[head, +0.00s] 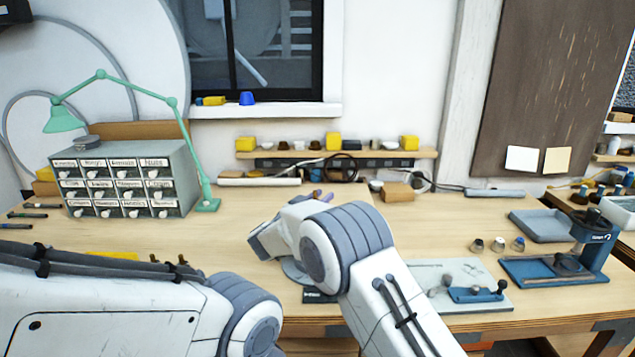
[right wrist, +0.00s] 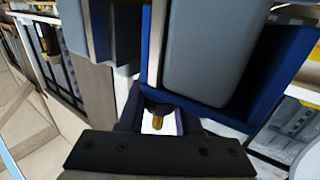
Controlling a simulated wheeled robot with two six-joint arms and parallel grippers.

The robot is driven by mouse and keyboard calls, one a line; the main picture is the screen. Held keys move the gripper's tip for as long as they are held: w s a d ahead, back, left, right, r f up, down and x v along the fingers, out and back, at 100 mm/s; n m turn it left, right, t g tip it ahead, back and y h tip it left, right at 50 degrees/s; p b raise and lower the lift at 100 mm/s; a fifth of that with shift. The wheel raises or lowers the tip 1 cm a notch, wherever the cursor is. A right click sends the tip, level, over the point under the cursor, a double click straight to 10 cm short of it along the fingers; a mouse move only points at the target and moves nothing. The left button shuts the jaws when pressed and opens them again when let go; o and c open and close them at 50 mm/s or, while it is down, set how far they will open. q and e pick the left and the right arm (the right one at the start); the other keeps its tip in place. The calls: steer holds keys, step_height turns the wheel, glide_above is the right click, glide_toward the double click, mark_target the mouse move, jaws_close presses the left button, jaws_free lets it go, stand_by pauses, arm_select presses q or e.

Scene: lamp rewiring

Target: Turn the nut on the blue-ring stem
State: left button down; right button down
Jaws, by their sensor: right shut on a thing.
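My right gripper (head: 262,246) is at the left end of my right arm, low over the middle of the bench, mostly hidden by its own wrist. In the right wrist view its jaws (right wrist: 158,118) are shut, with a small brass-coloured piece (right wrist: 157,124) showing in the bright gap between them. I cannot make out the nut or the ring on its stem clearly. A round grey base (head: 292,272) shows partly under my wrist. Small purple and orange parts (head: 319,195) show just behind the wrist. My left arm crosses the lower left; its gripper is out of view.
Several small ringed caps, one with a blue ring (head: 518,244), stand on the right. A blue press (head: 590,245) and a pale board with a blue fixture (head: 474,294) are near them. A drawer cabinet (head: 125,178) and a green lamp (head: 207,203) stand at the left.

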steer(key=m+g+h, duration=0.1)
steer(key=m+h+p, duration=0.1)
steer(key=shift+s+d+r+g+h, duration=0.2)
steer(key=shift+r+g+h, duration=0.1)
steer(key=shift+g, duration=0.1)
arm_select(q)
steer(key=shift+r, duration=1.15)
arm_select(e)
steer(key=shift+d+m+g+h, duration=0.2)
steer(key=shift+m+g+h, duration=0.6)
arm_select(q)
steer(key=shift+p, duration=0.3)
arm_select(e)
steer(key=shift+d+r, duration=0.1)
steer(key=c, duration=0.6)
jaws_free()
steer(key=shift+s, duration=0.1)
steer(key=shift+f, duration=0.2)
